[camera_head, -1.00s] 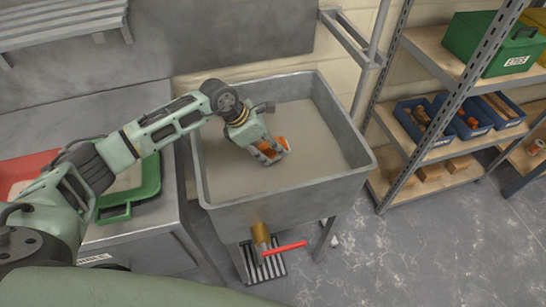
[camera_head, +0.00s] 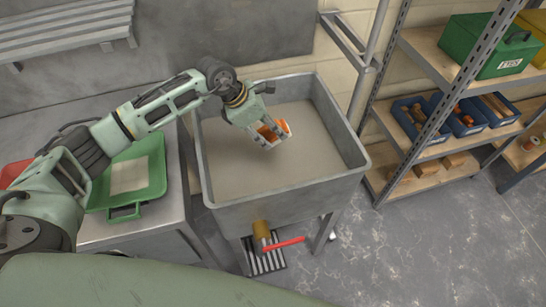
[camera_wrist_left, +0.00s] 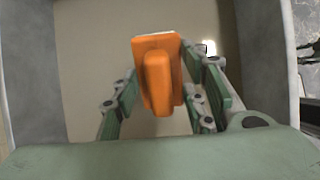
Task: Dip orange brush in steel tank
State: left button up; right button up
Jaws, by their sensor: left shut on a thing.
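The orange brush (camera_head: 284,127) is held in my left gripper (camera_head: 268,134), over the inside of the steel tank (camera_head: 288,198). In the left wrist view the orange brush (camera_wrist_left: 157,75) sits between the two fingers of my left gripper (camera_wrist_left: 160,95), which are shut on it. The brush's bristles are hidden below its orange body. The tank holds a flat beige-grey fill (camera_head: 310,150). I cannot tell whether the bristles touch the fill. My right gripper is not in view.
A green tub (camera_head: 155,178) and a partly cut-off red tub (camera_head: 12,173) stand on the bench left of the tank. A shelf rack with blue bins (camera_head: 470,122) and a green case (camera_head: 490,48) stands right. A red-handled valve (camera_head: 285,243) sticks out at the tank's front.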

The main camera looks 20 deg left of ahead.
pick_arm(q)
jog(key=shift+r+p, duration=1.1)
jog(key=shift+r, duration=1.2)
jog(key=shift+r+p, duration=0.7)
jog(key=shift+r, duration=0.7)
notch_tip(320, 180, up, 2)
jog(key=shift+r+p, duration=0.15)
jog(key=shift+p, duration=0.4)
jog(key=shift+r+p, duration=0.35)
jog(key=shift+r, duration=0.5)
